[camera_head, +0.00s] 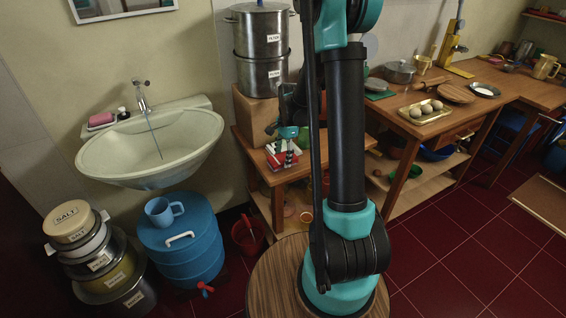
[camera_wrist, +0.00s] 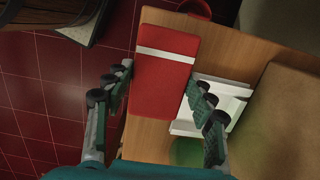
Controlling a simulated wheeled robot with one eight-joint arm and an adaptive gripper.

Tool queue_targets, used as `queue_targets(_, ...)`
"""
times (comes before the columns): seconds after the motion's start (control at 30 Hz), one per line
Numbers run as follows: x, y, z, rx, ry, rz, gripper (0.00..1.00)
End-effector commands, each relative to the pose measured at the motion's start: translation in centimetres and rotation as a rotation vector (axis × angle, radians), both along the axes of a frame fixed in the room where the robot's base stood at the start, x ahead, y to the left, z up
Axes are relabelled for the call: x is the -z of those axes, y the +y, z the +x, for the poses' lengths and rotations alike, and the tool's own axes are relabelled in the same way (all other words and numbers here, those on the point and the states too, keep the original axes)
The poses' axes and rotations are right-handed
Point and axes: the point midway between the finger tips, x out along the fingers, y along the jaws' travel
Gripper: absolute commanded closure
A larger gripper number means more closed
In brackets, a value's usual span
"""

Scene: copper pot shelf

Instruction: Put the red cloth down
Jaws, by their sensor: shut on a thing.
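The red cloth (camera_wrist: 165,85), a folded block with a white stripe, shows in the wrist view between the two fingers of my gripper (camera_wrist: 160,78). My gripper is shut on the cloth at its long sides. In the head view my gripper (camera_head: 288,142) is low over the small wooden table left of my arm, with the cloth (camera_head: 275,159) just below it, partly hidden by the fingers. Whether the cloth touches the tabletop (camera_wrist: 233,47) is hard to tell.
A white, frame-like object (camera_wrist: 236,88) lies right of the cloth, and a green round thing (camera_wrist: 190,152) is near the right finger. Stacked steel filter pots (camera_head: 262,50) stand on a wooden block (camera_head: 256,117) behind. The sink (camera_head: 150,150) is to the left.

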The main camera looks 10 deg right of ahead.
Motion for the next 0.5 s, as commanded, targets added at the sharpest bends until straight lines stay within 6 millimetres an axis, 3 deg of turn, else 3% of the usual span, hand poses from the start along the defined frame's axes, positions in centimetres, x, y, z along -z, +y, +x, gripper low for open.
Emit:
queue_targets(0.2, 2.7, 0.0, 0.1, 0.000, 0.000, 0.000, 0.81)
queue_targets(0.5, 3.1, 0.0, 0.0, 0.000, 0.000, 0.000, 0.81)
